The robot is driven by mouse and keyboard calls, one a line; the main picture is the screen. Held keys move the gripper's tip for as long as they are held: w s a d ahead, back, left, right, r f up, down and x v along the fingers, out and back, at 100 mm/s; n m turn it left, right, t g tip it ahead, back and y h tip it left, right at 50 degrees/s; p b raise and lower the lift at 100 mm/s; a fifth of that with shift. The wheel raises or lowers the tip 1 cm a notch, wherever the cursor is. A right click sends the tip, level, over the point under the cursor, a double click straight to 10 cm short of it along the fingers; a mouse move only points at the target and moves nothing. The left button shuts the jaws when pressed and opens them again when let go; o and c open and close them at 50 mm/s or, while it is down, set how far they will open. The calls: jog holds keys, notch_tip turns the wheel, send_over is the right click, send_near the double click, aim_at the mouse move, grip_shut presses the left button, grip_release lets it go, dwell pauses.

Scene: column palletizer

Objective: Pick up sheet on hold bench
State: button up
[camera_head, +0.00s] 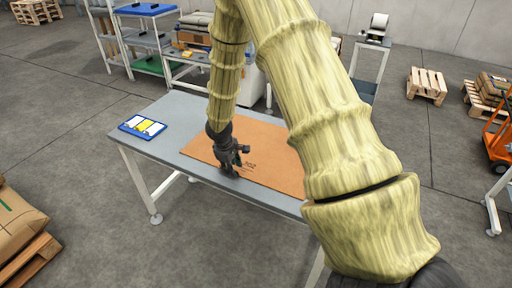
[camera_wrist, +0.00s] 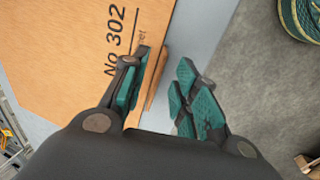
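A flat brown sheet (camera_head: 272,147) lies on the grey bench (camera_head: 165,152). In the wrist view the sheet (camera_wrist: 62,48) shows black print reading "No 302". My gripper (camera_head: 233,172) is at the sheet's near edge, pointing down. In the wrist view my gripper (camera_wrist: 165,92) is open, with its green-padded fingers apart. The left finger overlaps the sheet near the print, and the right finger is outside the edge, over the bench strip and floor. I cannot tell whether a finger touches the sheet.
A blue board with white and yellow cards (camera_head: 143,127) lies at the bench's left end. Stacked goods on a pallet (camera_head: 20,225) stand at lower left. Shelving (camera_head: 150,65) and a printer stand (camera_head: 373,50) are behind. Open floor lies left of the bench.

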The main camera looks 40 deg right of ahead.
jog(key=shift+p+x, duration=0.6)
jog(key=shift+x, duration=1.35)
grip_shut()
